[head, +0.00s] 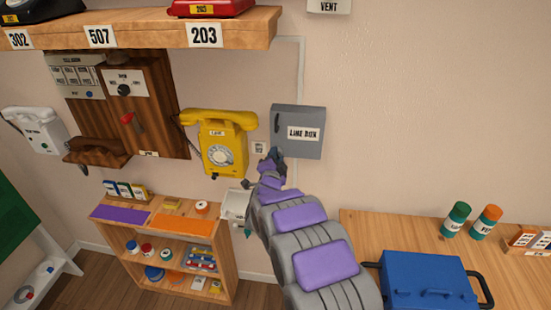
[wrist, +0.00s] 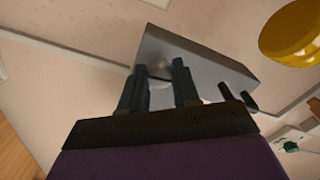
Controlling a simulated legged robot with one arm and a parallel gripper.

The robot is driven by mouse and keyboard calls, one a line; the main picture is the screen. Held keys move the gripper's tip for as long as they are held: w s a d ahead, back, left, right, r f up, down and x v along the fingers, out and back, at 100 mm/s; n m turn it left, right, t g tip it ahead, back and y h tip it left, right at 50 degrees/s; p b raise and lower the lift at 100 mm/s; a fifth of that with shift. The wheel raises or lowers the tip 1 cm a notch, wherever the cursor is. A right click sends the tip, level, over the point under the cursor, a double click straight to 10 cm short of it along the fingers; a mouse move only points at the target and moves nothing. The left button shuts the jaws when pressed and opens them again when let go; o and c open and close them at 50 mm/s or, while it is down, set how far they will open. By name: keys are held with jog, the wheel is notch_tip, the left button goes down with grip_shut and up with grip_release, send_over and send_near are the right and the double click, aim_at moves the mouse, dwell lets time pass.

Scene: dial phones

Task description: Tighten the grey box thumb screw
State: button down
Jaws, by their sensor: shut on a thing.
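The grey box (head: 298,120), labelled LINE BOX, is mounted on the wall right of the yellow phone. My gripper (head: 275,156) is at its lower left, just below the box. In the wrist view the box (wrist: 215,72) is seen from below, with the two dark fingers of my gripper (wrist: 160,68) up against its underside. A pale rounded thumb screw (wrist: 160,70) shows partly between the fingertips, and the fingers are shut on it. The fingers hide much of the screw, and in the head view my gripper hides it.
A yellow wall phone (head: 220,140) hangs close to the left of the box. A shelf (head: 255,27) with phones is above left. A low wooden cabinet (head: 232,262) stands below left. A workbench with a blue case (head: 425,278) is at lower right. The wall right of the box is bare.

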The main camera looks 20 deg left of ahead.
jog(key=shift+f, duration=0.25)
jog(key=c, duration=0.9)
grip_release()
jog(key=shift+w, duration=0.1)
jog(key=shift+o, duration=0.5)
jog(key=shift+r, duration=0.15)
jog(key=p+v, duration=0.2)
jog(key=v, duration=1.5)
jog(key=shift+s, duration=0.25)
jog(key=shift+a, duration=0.15)
